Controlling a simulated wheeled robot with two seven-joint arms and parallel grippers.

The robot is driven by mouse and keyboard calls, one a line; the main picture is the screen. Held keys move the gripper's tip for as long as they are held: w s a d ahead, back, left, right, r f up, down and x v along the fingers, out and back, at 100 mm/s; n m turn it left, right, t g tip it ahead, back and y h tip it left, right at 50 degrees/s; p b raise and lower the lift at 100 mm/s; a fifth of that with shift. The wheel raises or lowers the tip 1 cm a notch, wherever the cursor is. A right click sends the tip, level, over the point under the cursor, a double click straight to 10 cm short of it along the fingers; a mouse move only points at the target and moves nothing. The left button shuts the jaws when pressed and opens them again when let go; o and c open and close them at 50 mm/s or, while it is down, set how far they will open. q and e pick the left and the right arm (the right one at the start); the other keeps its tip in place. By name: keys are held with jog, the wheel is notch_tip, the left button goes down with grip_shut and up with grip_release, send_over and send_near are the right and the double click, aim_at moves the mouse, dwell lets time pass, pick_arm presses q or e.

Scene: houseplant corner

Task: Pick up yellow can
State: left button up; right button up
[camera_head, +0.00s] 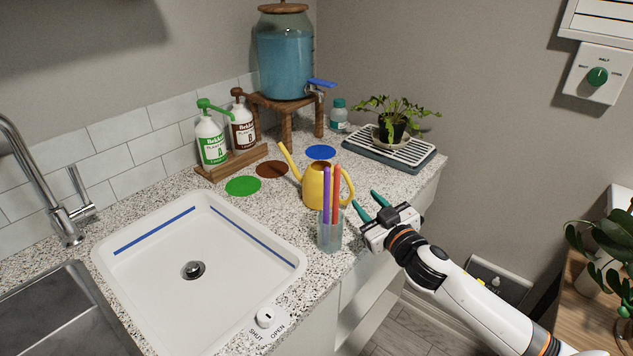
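The yellow can (316,189) is a watering can with a long spout pointing up to the left and a handle on its right. It stands upright on the speckled counter, behind a clear cup (330,238) that partly hides its lower front. My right gripper (368,205) is at the counter's right edge, to the right of the can and its handle. Its two green-tipped fingers are spread apart with nothing seen between them. It appears apart from the can. My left gripper is not in the view.
The cup holds purple and orange sticks (336,185) close to my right gripper. A white sink (150,270) lies to the left. Two pump bottles (212,142), a blue water dispenser (285,60) and a potted fern (393,128) on a drip tray (415,158) stand behind.

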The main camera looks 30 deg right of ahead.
aim_at(353, 191)
jog(key=shift+w+d, duration=0.15)
jog(key=shift+w, duration=1)
jog(key=shift+w+f+p, duration=0.15)
jog(key=shift+w+p, duration=0.1)
jog(key=shift+w, duration=1.05)
jog(key=shift+w+f+p, duration=0.15)
jog(key=shift+w+p, duration=0.1)
jog(key=shift+w, duration=1.05)
grip_shut()
jog(key=shift+s+f, duration=0.1)
